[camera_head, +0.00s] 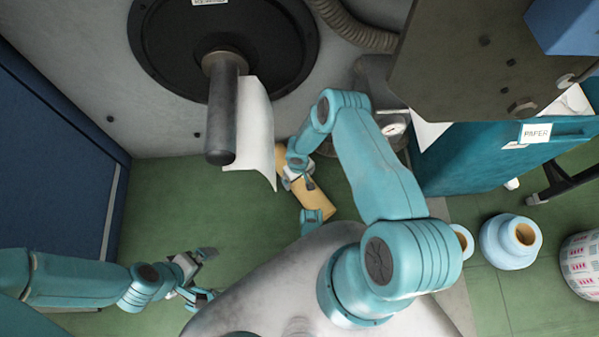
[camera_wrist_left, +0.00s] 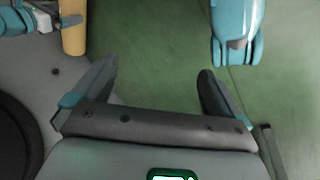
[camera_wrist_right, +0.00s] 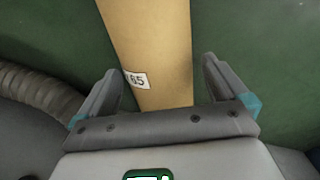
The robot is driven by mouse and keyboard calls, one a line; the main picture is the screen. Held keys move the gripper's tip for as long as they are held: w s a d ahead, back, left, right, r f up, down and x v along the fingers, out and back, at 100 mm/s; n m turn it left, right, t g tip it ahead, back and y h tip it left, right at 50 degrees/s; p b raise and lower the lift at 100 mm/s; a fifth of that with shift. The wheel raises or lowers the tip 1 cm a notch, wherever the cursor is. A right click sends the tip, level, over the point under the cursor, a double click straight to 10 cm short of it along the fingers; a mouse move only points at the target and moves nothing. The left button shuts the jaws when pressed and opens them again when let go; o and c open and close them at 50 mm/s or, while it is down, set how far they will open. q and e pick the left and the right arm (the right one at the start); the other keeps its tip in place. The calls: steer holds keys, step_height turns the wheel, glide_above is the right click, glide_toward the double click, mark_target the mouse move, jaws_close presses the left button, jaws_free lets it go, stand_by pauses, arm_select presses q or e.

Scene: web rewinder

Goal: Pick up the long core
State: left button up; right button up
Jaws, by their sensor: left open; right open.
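The long core is a tan cardboard tube (camera_head: 318,200) standing or leaning near the grey wall, below the black disc. My left gripper (camera_head: 212,276) is open and empty over the green floor, apart from the tube, which shows at the left wrist view's top left (camera_wrist_left: 73,28).
A dark spindle (camera_head: 222,110) juts from the black disc (camera_head: 160,50), with a white sheet (camera_head: 256,130) hanging beside it. A teal paper bin (camera_head: 460,155) stands right. Rolls (camera_head: 495,245) sit on the floor at far right. A blue cabinet (camera_head: 50,160) stands left.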

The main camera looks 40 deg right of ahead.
step_height(320, 180, down, 5)
steer(key=b, duration=0.3)
steer(key=shift+s+d+f+b, duration=0.15)
steer(key=shift+b, duration=0.15)
steer(key=shift+c, duration=0.3)
arm_select(q)
steer(key=shift+t, duration=0.5)
steer(key=w+f, duration=0.1)
steer(key=f, duration=0.1)
steer(key=w+f, duration=0.1)
steer(key=shift+w+a+f, duration=0.3)
arm_select(e)
steer(key=c, duration=0.8)
